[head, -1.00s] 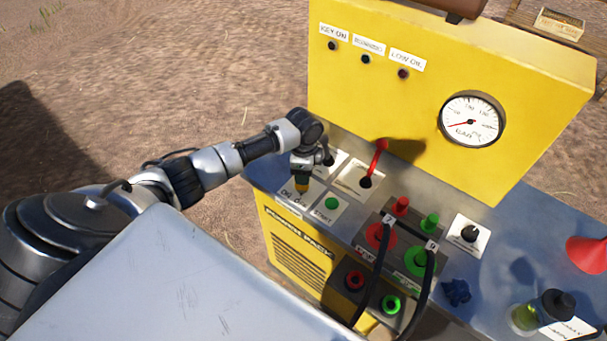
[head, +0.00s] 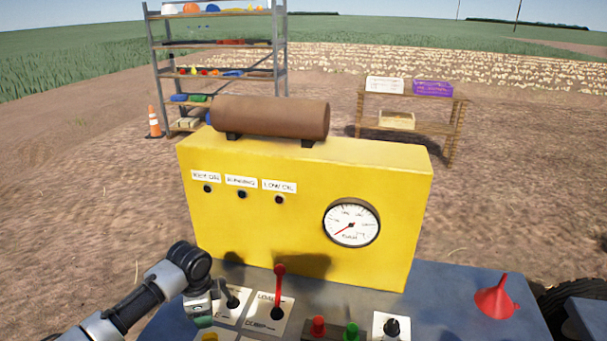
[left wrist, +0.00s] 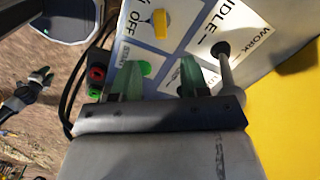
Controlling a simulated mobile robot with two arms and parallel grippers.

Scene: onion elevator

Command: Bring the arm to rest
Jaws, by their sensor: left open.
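My left arm comes in from the lower left of the head view. My left gripper (head: 203,316) points down over the left end of the control panel, beside a small black-knobbed lever (head: 233,300). In the left wrist view the two green fingertips (left wrist: 160,80) are apart with nothing held between them. The lever (left wrist: 223,50), by the IDLE and WORK labels, stands just outside the right-hand finger. A dark, jointed shape (left wrist: 22,97) at the left edge of that view looks like my right arm; its gripper is too small to read.
A yellow gauge housing (head: 300,220) with a brown cylinder (head: 270,117) on top stands behind the panel. A red lever (head: 279,290), a black knob (head: 392,327) and a red funnel (head: 496,297) are to the right. Shelves (head: 283,60) and a cone (head: 153,120) stand farther back.

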